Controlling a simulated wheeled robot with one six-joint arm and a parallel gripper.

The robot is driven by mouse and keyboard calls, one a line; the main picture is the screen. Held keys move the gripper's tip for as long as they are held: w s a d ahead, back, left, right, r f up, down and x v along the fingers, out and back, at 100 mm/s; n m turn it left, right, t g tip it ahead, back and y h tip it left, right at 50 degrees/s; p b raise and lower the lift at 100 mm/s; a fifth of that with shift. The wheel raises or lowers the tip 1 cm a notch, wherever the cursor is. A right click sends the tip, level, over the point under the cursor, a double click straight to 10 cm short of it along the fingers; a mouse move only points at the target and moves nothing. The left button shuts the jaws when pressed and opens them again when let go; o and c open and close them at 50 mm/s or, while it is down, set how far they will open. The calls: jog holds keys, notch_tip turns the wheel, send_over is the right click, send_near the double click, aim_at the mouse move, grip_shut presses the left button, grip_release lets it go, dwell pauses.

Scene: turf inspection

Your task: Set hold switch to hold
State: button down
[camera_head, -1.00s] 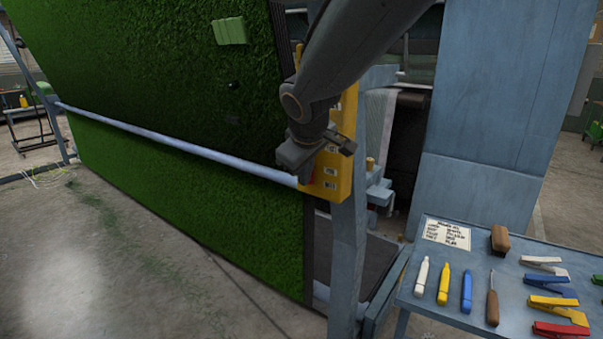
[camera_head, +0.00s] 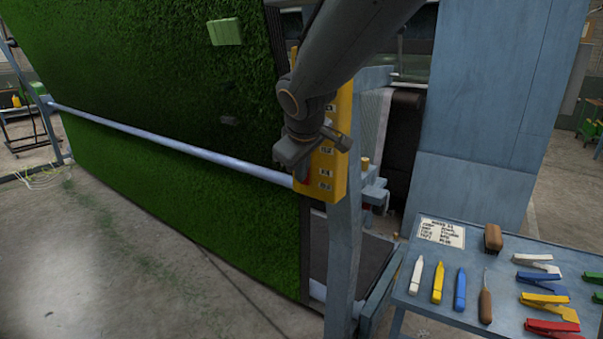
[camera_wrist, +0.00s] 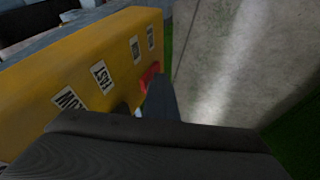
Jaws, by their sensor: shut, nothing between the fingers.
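The yellow control box (camera_head: 333,170) is fixed on the blue-grey post beside the turf. A red switch lever (camera_wrist: 149,76) sticks out of the box near two labels in the wrist view. Its red also shows low on the box in the head view (camera_head: 303,184). My gripper (camera_wrist: 160,98) is shut and empty, with its tip right beside the red lever. I cannot tell whether they touch. In the head view my gripper (camera_head: 296,152) covers part of the box's left side. Which label the lever points to is unclear.
A blue table (camera_head: 420,300) at lower right holds a note card (camera_head: 441,232), markers, an awl, a brown block and coloured clamps. The upright turf (camera_head: 180,200) with a pale bar fills the left. A light green block (camera_head: 226,32) sits on the turf.

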jog(key=shift+r, duration=0.2)
jog(key=s+a+r+b, duration=0.2)
jog(key=s+r+b, duration=0.1)
jog(key=s+r, duration=0.5)
jog(key=shift+s+a+r, duration=0.2)
jog(key=shift+s+r, duration=0.05)
jog(key=shift+s, duration=0.3)
